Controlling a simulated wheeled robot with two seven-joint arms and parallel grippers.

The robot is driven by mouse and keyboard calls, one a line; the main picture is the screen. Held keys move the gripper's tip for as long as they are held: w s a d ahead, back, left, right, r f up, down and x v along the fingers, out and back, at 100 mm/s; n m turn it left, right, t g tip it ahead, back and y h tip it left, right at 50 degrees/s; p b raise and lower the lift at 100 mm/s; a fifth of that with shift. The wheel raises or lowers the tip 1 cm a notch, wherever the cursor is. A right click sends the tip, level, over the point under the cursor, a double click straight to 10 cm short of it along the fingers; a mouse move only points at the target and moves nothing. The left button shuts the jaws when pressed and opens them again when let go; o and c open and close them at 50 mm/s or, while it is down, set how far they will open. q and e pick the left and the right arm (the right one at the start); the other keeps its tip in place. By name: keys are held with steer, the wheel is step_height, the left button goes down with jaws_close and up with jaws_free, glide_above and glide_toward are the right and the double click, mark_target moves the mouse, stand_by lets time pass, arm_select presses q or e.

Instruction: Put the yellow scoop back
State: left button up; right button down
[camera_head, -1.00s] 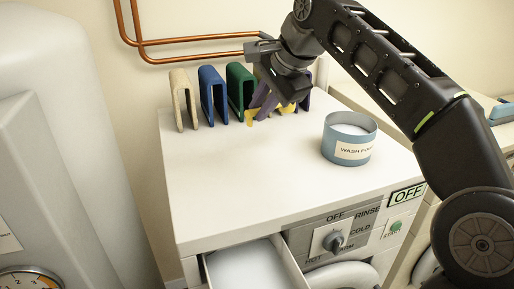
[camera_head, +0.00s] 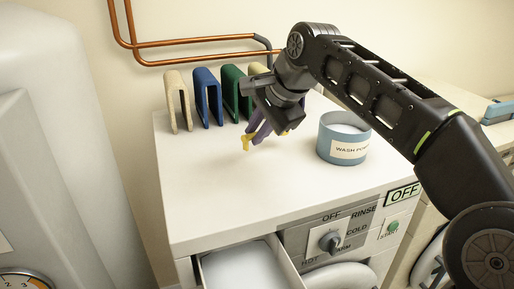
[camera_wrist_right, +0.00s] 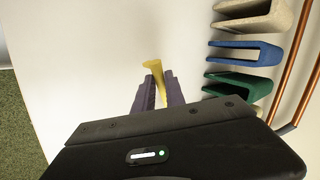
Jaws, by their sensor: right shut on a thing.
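My right gripper (camera_head: 265,132) is shut on the yellow scoop (camera_head: 247,142), with purple fingers on either side of it. The scoop's yellow end sticks out past the fingertips, low over the white machine top; I cannot tell whether it touches. In the right wrist view the scoop (camera_wrist_right: 153,68) lies between the two fingers of the gripper (camera_wrist_right: 157,90), its flared end beyond the tips. A blue round tub (camera_head: 328,138) labelled "WASH POW…", with white powder inside, stands to the right of the gripper. My left gripper is not in view.
Upright folded holders stand along the back of the machine top (camera_head: 205,205): beige (camera_head: 172,95), blue (camera_head: 201,90) and green (camera_head: 229,92). Copper pipes (camera_head: 200,48) run behind. The front-left top is clear. A drawer (camera_head: 240,270) is open at the front.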

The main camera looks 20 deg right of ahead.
steer(key=shift+f+b, duration=0.35)
steer(key=shift+f, duration=1.7)
steer(key=shift+f, duration=0.1)
steer(key=c, duration=1.4)
jaws_free()
steer(key=shift+r, duration=0.2)
steer(key=p+v, duration=0.1)
steer(key=v, duration=1.1)
steer(key=shift+f, duration=0.1)
